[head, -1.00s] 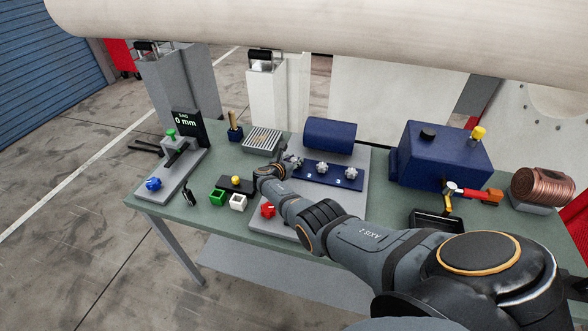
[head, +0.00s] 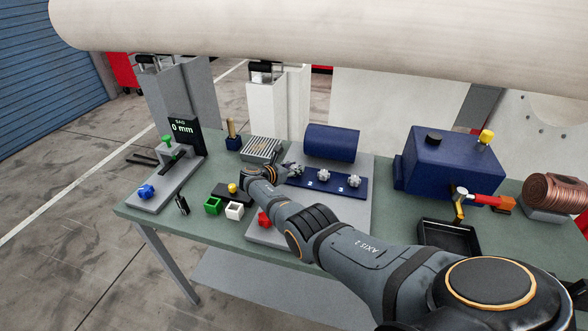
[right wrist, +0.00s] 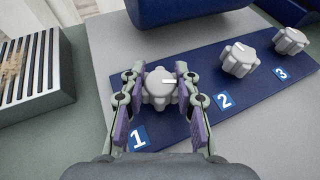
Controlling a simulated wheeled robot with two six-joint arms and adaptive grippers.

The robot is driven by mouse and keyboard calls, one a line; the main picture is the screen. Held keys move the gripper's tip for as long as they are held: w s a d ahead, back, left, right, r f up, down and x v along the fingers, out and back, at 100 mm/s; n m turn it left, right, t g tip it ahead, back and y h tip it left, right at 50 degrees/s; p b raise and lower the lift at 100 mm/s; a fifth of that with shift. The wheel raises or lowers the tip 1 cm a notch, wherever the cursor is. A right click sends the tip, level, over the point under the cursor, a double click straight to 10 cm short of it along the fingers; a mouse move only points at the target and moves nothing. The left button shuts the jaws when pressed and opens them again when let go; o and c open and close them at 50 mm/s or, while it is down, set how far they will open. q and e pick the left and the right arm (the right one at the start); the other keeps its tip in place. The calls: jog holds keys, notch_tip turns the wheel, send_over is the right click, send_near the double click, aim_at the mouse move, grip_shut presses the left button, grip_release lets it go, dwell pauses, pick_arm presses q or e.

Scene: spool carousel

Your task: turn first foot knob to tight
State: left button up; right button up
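A dark blue plate (right wrist: 190,120) bears a row of three light grey lobed knobs marked 1, 2 and 3. The first foot knob (right wrist: 160,88) is at the label 1; its white pointer line points right in the right wrist view. My right gripper (right wrist: 160,85) has one finger on each side of this knob, and both pads appear to touch it. The second knob (right wrist: 238,60) and third knob (right wrist: 291,41) are free. My left gripper is not in view.
A blue cylinder (head: 332,142) stands just behind the plate. A blue housing (head: 440,165) and black tray (head: 448,238) are at the right.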

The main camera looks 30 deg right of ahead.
jog(key=o, duration=0.4)
jog(key=shift+a, duration=0.1)
jog(key=v, duration=1.1)
jog(key=shift+s+a+r, duration=0.1)
jog(key=shift+a, duration=0.2)
jog(key=shift+r, duration=0.15)
